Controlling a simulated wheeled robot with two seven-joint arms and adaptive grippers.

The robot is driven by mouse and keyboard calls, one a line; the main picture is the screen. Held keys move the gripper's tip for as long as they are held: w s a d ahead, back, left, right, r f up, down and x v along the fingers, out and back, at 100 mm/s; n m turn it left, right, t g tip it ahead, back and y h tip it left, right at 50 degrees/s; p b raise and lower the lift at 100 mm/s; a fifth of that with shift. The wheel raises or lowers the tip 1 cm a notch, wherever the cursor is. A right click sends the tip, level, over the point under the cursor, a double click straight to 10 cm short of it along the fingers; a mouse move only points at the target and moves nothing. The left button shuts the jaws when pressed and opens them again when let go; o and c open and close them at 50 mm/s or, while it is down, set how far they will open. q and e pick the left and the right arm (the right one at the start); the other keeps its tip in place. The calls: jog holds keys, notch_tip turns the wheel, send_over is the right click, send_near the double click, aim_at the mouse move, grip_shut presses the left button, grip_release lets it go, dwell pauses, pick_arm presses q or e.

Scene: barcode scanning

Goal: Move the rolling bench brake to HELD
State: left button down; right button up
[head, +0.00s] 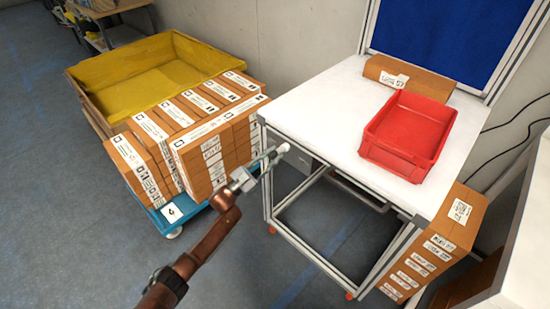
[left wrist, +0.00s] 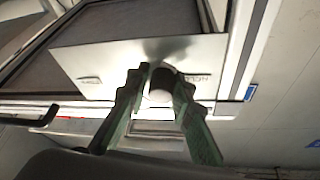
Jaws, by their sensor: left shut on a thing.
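The rolling bench (head: 330,105) has a white top and a metal frame with red feet. My left gripper (head: 271,160) is at its near left corner, just below the top's edge. In the left wrist view the gripper (left wrist: 158,82) is shut on a pale round brake knob (left wrist: 162,84), one finger on each side. The knob stands in front of a light metal plate (left wrist: 110,62) with a small dark label at each side. The labels are too blurred to read surely, and the fingers partly cover the knob. My right gripper is not in view.
A red tray (head: 408,135) and a brown carton (head: 408,78) sit on the bench top. A blue cart (head: 178,212) loaded with several cartons stands left of my arm, before a yellow bin (head: 150,72).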

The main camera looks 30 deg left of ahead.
pick_arm(q)
jog(key=shift+w+a+r, duration=0.1)
jog(key=shift+a+r, duration=0.05)
jog(key=shift+a, duration=0.35)
jog(key=c, duration=1.8)
grip_release()
jog(key=shift+o, duration=0.2)
jog(key=shift+d, duration=0.15)
jog(key=shift+s+f, duration=0.3)
jog(key=shift+s, duration=0.15)
jog(key=v, duration=1.1)
